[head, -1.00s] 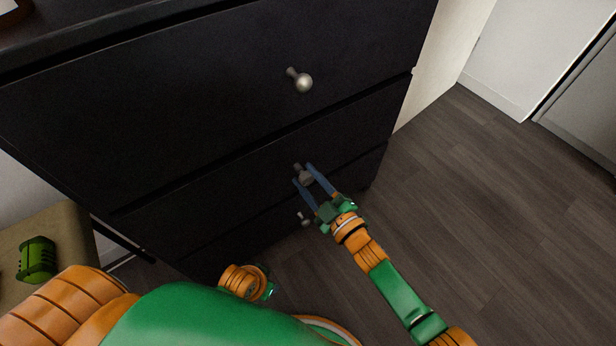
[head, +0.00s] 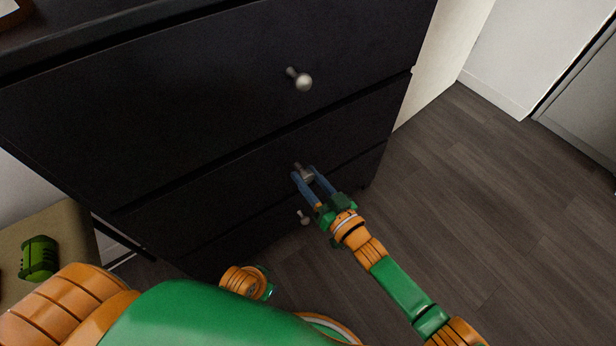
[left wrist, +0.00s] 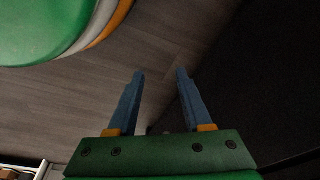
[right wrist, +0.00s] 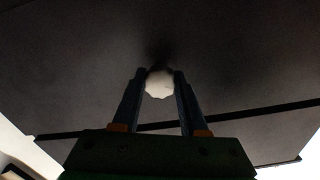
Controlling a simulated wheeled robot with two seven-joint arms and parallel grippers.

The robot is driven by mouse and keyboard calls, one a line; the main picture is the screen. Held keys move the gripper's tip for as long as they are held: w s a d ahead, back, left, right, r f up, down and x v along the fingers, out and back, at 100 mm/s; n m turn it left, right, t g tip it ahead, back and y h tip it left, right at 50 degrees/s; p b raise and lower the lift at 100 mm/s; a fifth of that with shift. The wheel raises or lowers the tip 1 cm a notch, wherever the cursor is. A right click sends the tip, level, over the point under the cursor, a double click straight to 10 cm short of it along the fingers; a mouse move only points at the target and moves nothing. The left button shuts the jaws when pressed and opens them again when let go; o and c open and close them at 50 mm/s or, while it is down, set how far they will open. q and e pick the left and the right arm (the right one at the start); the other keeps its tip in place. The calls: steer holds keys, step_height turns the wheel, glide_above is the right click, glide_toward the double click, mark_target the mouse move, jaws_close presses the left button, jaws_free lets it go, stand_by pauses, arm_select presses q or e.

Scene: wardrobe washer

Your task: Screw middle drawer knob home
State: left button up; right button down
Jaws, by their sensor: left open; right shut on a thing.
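The black dresser (head: 190,100) fills the upper left of the head view. The middle drawer knob (head: 306,172) is grey and sits on the middle drawer front, partly hidden by fingers. My right gripper (head: 305,175) is shut on this knob, one blue finger on each side. In the right wrist view the knob (right wrist: 159,83) is a pale round shape between the fingertips, against the dark drawer front. How deep its stem sits is hidden. In the left wrist view my left gripper (left wrist: 160,74) is open and empty, with floor beyond its fingers.
The top drawer knob (head: 303,81) stands out above, and the bottom drawer knob (head: 304,217) is just below my right gripper. A green object (head: 39,258) lies on a beige surface (head: 70,222) at the left. Dark wood floor (head: 490,200) is clear at the right.

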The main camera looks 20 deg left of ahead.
steer(key=m, duration=0.4)
steer(key=shift+f+m+b, duration=0.1)
steer(key=shift+m+b, duration=0.2)
steer(key=shift+m, duration=0.5)
steer(key=m+b, duration=0.1)
steer(key=m, duration=0.2)
arm_select(q)
steer(key=shift+t, duration=0.3)
steer(key=shift+w+d+r+b, duration=0.15)
steer(key=shift+w+r, duration=0.1)
steer(key=shift+r, duration=0.6)
steer(key=shift+w+r+b, duration=0.1)
steer(key=shift+w+r, duration=0.15)
steer(key=shift+r, duration=0.6)
steer(key=shift+w+d+r+b, duration=0.15)
steer(key=shift+w+r, duration=0.1)
steer(key=shift+r, duration=0.6)
arm_select(e)
steer(key=shift+m, duration=1.7)
arm_select(q)
steer(key=shift+a+r, duration=0.1)
arm_select(e)
steer(key=shift+c, duration=2.2)
jaws_free()
